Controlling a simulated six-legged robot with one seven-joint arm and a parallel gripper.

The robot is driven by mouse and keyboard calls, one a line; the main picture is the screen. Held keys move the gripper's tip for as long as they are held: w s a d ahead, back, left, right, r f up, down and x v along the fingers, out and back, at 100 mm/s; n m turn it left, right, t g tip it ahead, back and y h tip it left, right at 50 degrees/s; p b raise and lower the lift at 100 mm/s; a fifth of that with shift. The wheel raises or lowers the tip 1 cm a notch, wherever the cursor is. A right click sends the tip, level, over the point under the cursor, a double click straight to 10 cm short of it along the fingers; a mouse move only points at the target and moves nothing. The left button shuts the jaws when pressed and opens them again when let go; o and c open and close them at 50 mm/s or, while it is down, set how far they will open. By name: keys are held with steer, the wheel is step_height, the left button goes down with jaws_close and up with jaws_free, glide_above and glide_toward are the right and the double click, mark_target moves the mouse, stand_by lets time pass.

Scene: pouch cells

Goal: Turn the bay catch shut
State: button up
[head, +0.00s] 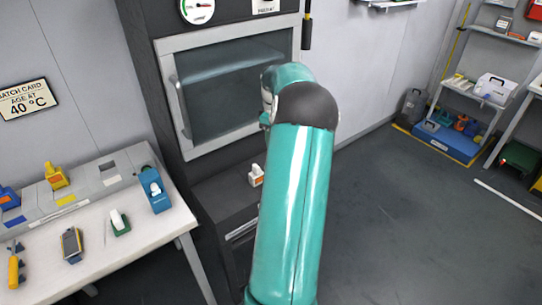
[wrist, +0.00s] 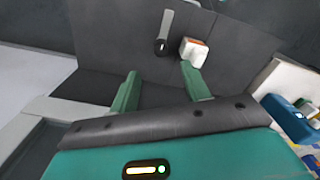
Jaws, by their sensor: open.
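A grey lever on a round black pivot (wrist: 165,30), which looks like the bay catch, shows in the wrist view on a dark panel. Its bar runs up from the pivot in that picture. A white block with an orange patch (wrist: 194,51) is beside it to the right. My gripper (wrist: 158,80) is open and empty, its two green fingers apart and pointing towards the panel. The catch lies beyond the fingertips, not between them; the right fingertip appears close to the white block. In the head view my arm hides the fingers and I cannot make out the catch.
A dark cabinet has a closed glass door with a grey frame (head: 167,47). The white block also shows low on the cabinet (head: 256,176). A bench (head: 140,243) with several tools stands at left. Open floor (head: 400,220) lies at right, before shelves.

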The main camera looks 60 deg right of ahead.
step_height(320, 180, down, 9)
steer(key=shift+w, duration=0.1)
stand_by(0.3)
steer(key=c, duration=1)
